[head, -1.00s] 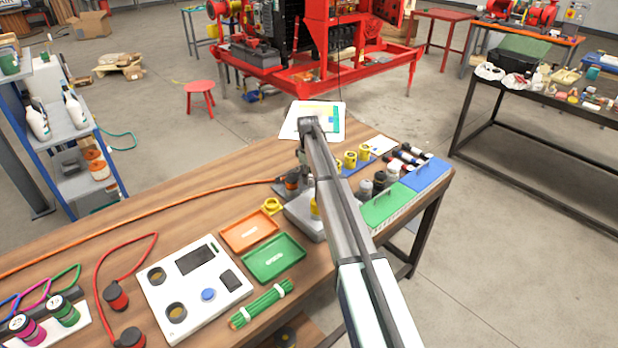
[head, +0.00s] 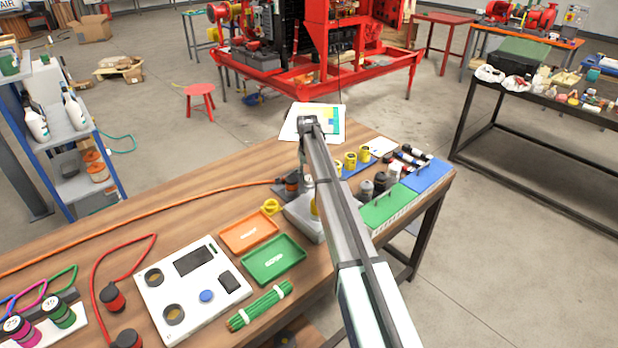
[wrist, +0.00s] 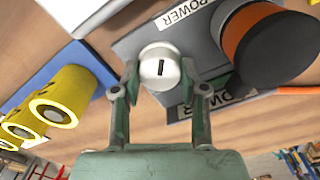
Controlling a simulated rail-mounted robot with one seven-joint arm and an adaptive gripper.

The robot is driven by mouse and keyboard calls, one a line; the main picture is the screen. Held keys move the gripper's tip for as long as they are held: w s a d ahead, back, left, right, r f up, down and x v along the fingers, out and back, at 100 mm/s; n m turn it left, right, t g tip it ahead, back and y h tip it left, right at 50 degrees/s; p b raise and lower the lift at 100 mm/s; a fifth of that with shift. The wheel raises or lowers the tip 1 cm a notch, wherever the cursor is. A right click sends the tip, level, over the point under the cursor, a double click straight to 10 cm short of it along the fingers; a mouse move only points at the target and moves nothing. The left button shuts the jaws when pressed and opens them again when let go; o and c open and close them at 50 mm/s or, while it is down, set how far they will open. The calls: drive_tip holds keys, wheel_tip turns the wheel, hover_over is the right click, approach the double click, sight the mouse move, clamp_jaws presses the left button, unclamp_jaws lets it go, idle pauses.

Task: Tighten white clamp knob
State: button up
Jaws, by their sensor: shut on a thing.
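The white clamp knob (wrist: 160,65) is round with a short black mark on its face. In the wrist view it sits at the edge of a grey base (wrist: 125,45). My gripper (wrist: 159,78) has one finger on each side of the knob and is shut on it. The black mark points nearly straight up and down in that view. In the head view my arm covers the knob and hides most of the gripper.
Beside the knob is a black and orange connector (wrist: 262,48) with POWER labels. Yellow cylinders (wrist: 55,105) stand on the other side. In the head view, green (head: 273,259) and orange (head: 249,232) trays and a white panel (head: 193,290) lie on the bench.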

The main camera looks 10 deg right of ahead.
sight(308, 177)
drive_tip(key=shift+m, duration=0.7)
drive_tip(key=o, duration=1.1)
drive_tip(key=shift+o, duration=0.2)
wheel_tip(308, 177, up, 12)
drive_tip(key=shift+a, duration=0.15)
